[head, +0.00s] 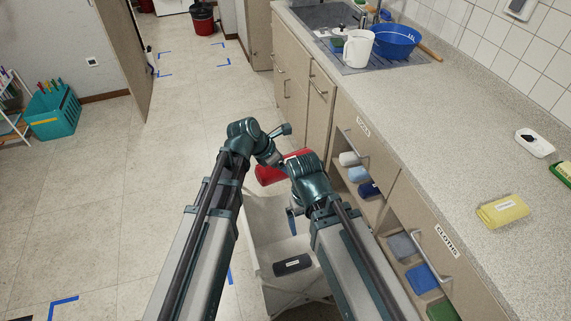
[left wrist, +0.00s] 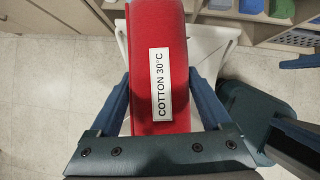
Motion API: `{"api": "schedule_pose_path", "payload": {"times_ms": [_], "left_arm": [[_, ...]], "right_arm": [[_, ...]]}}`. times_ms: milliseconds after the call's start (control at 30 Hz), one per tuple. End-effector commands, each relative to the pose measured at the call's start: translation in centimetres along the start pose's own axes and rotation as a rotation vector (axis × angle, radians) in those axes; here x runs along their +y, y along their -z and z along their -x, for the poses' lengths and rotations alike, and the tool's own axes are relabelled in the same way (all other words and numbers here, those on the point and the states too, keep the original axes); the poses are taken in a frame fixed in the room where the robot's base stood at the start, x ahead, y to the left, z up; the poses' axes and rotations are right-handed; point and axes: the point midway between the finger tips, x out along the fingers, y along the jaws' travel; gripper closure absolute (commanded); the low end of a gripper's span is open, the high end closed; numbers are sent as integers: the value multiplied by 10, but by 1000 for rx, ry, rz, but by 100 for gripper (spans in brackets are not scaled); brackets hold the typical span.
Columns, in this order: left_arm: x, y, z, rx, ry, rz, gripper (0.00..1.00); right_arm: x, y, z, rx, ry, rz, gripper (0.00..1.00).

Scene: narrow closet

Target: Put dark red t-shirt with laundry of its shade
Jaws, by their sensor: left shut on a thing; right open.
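The dark red t-shirt (head: 268,176) is a bright red roll with a white "COTTON 30°C" label. In the head view my arms partly hide the roll, which is above the far part of a white laundry bin (head: 254,235). A dark grey roll with a label (head: 292,264) lies in the near part of the bin. My right gripper (head: 294,222) is open and empty over the bin, right of the red roll.
Open drawers on the right hold rolled cloths (head: 358,174) and folded cloths (head: 421,278). The counter (head: 440,120) above carries a yellow packet (head: 502,211), a white jug (head: 358,48) and a blue bowl (head: 396,40). The floor on the left is clear up to a teal crate (head: 53,112).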

Motion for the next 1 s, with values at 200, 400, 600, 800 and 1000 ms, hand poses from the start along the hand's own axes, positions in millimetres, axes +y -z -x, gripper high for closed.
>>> {"api": "schedule_pose_path", "payload": {"times_ms": [200, 400, 600, 800, 1000], "left_arm": [[-3, 37, -56, -1, 29, -45, 83], [-7, 64, -97, -2, 57, -91, 83], [-10, 83, -126, -4, 80, -126, 83], [-12, 92, -139, -6, 93, -147, 83], [-13, 93, -140, -6, 96, -151, 83]], "right_arm": [[-6, 4, -67, 0, 0, 0, 0], [-11, 7, -116, 0, 0, 0, 0], [-14, 9, -150, 0, 0, 1, 0], [-16, 10, -166, 0, 0, 1, 0], [-16, 10, -168, 0, 0, 1, 0]]}}
